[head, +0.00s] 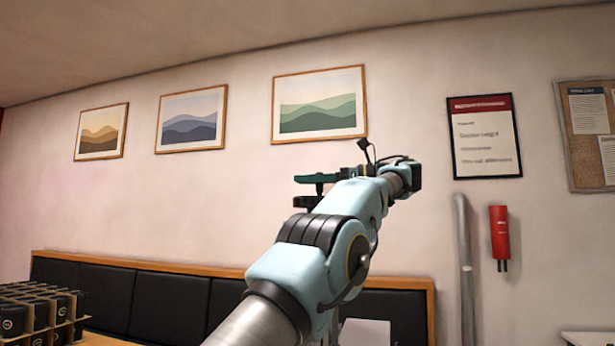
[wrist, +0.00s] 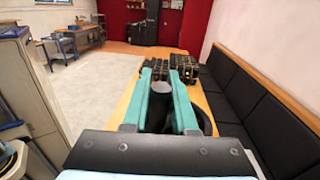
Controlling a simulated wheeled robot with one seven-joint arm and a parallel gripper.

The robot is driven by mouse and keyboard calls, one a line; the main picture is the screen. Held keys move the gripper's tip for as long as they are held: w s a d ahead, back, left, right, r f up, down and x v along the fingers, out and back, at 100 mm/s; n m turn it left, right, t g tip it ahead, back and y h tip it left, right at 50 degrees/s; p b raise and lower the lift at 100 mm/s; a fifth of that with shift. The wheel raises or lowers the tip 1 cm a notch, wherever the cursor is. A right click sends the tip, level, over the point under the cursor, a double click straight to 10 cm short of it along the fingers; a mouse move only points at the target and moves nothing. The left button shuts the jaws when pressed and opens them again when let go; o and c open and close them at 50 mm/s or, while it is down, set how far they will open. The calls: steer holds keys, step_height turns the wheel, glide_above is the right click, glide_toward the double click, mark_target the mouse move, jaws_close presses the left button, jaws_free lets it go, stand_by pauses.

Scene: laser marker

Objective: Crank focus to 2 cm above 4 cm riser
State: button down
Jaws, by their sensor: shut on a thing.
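My gripper (wrist: 162,78) shows in the wrist view with two teal fingers on either side of a dark cylindrical thing (wrist: 158,104), shut on it. The thing looks like a black cup, partly hidden by the fingers. In the head view, my gripper (head: 316,179) is raised in front of the wall, seen from the side, with a small dark part below it. I cannot make out a laser marker, a focus crank or a riser in either view.
Black cups in cardboard trays (head: 40,312) stand at lower left in the head view; similar trays (wrist: 184,68) show on the wooden table (wrist: 208,97) in the wrist view. A black padded bench (head: 165,305) runs along the wall. Open floor (wrist: 100,85) lies left of the table.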

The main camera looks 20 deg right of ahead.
steer(key=shift+a+r+g, duration=0.1)
steer(key=shift+r+g, duration=0.05)
steer(key=shift+g, duration=0.15)
stand_by(0.4)
steer(key=c, duration=0.7)
jaws_free()
steer(key=p+v, duration=0.2)
steer(key=p, duration=0.1)
steer(key=p+v, duration=0.2)
steer(key=shift+s+d+r+p, duration=0.1)
steer(key=shift+d+r+p, duration=0.2)
steer(key=shift+p, duration=0.1)
steer(key=shift+s+d+f+n+p, duration=0.35)
steer(key=shift+d+p, duration=0.2)
steer(key=shift+p, duration=0.15)
steer(key=shift+p+v, duration=0.65)
steer(key=shift+v, duration=0.15)
steer(key=shift+f, duration=0.1)
